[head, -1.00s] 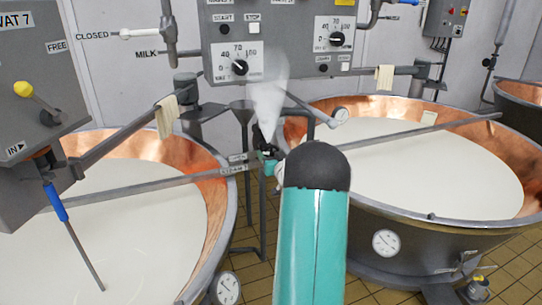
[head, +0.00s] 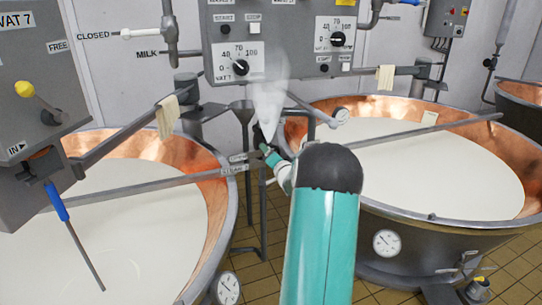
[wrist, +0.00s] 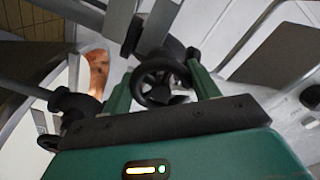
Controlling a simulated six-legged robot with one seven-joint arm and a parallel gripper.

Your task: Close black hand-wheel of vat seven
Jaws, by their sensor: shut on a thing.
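In the wrist view a black spoked hand-wheel (wrist: 158,84) sits between the two green fingers of my gripper (wrist: 163,80), which is shut on its rim. In the head view my gripper (head: 268,150) is small and partly hidden by my own arm, at the small label plates between the two vats. The wheel cannot be made out clearly there. Vat seven (head: 222,190) is the left copper vat, full of white milk, beside the VAT 7 panel (head: 30,75). No label on the gripped wheel is readable in the wrist view.
A second dark knob or wheel (wrist: 75,103) is left of the gripper in the wrist view. White steam (head: 268,98) rises just above the gripper. The right vat (head: 380,240), control box (head: 285,45) and a metal bar (head: 140,186) across vat seven surround the narrow gap.

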